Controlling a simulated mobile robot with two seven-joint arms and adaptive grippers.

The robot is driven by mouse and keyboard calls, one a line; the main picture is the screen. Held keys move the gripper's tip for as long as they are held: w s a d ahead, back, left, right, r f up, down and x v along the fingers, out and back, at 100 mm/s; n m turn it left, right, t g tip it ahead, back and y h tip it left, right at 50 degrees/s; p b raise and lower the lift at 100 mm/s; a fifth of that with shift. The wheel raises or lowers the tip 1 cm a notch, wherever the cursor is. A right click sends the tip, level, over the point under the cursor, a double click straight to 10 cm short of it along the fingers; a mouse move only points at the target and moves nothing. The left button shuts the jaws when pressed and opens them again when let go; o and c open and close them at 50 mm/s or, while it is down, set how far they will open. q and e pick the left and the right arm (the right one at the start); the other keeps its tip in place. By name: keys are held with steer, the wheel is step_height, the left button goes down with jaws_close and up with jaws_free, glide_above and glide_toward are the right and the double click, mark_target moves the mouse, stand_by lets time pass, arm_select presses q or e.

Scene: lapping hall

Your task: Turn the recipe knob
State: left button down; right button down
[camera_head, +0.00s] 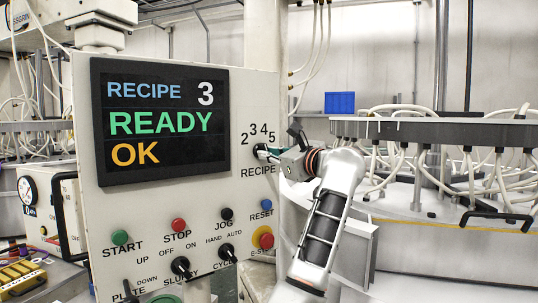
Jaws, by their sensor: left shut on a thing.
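The recipe knob (257,151) is on the right side of a white control panel (250,90), between the numbers 2 3 4 5 and the label RECIPE. My left gripper (265,153) is shut on the knob, reaching it from the right. The fingers hide most of the knob, so its pointer cannot be read. The dark screen (160,165) on the panel reads RECIPE 3, READY and OK. My right gripper is not in view.
Below are a green START button (120,237), a red STOP button (179,225), a black JOG button (226,214), a blue RESET button (267,204) and a red emergency stop (266,240). Black switches sit lower. A machine with many white hoses (430,128) stands at the right.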

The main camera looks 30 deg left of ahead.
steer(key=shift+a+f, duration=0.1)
arm_select(q)
steer(key=n+b, duration=0.5)
steer(key=n, duration=0.2)
steer(key=shift+r+n+b, duration=0.1)
steer(key=shift+n+b, duration=0.2)
steer(key=shift+n, duration=0.1)
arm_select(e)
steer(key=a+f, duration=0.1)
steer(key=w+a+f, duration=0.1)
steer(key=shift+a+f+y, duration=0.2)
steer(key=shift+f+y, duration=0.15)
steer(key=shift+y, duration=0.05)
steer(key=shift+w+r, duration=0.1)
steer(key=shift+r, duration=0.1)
arm_select(q)
steer(key=c, duration=2.1)
jaws_free()
steer(key=shift+w, duration=0.1)
